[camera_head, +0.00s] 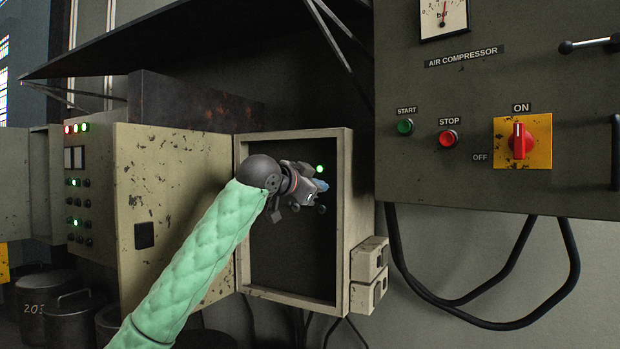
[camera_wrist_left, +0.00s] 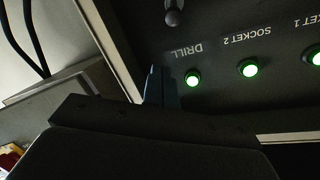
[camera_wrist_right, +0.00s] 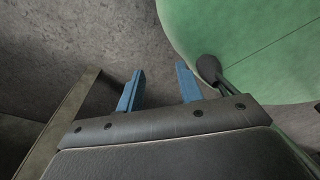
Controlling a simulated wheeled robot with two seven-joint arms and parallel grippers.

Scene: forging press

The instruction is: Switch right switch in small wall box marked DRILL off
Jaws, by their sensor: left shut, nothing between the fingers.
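The open small wall box (camera_head: 343,215) stands in the middle of the head view, with one green light (camera_head: 319,168) showing inside. The left wrist view shows its panel upside down: the DRILL label (camera_wrist_left: 187,50), a lit green lamp (camera_wrist_left: 193,78) beside it, and a dark switch knob (camera_wrist_left: 173,12) at the top edge. My left gripper (camera_head: 322,186) is in front of the box opening, its blue fingers shut and empty. Its fingers (camera_wrist_left: 161,88) appear close to the DRILL lamp and apart from the knob. My right gripper (camera_wrist_right: 160,88) is open and empty.
Lit SOCKET 2 (camera_wrist_left: 247,68) and SOCKET 1 (camera_wrist_left: 316,58) lamps sit beside the DRILL lamp. The air compressor panel (camera_head: 450,100) stands to the right, with black cables (camera_head: 520,245) hanging below.

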